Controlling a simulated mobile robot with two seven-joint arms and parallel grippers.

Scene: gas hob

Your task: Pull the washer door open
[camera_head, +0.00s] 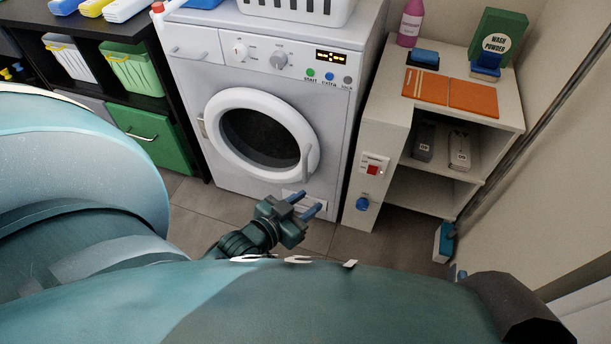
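The white washer (340,100) stands against the back. Its round door (225,100), a white ring around dark glass, looks shut. A pale handle (313,160) is on the ring's right side, and a hinge-like piece shows on the left. My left gripper (312,200) is below the door's lower right, near the small panel at the washer's foot. Its two blue fingers are apart with nothing between them. It appears clear of the handle. I cannot see my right gripper.
A dark shelf with a green bin (135,72) is left of the washer. A white basket (300,10) sits on top. Tiled floor (190,205) shows in front.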

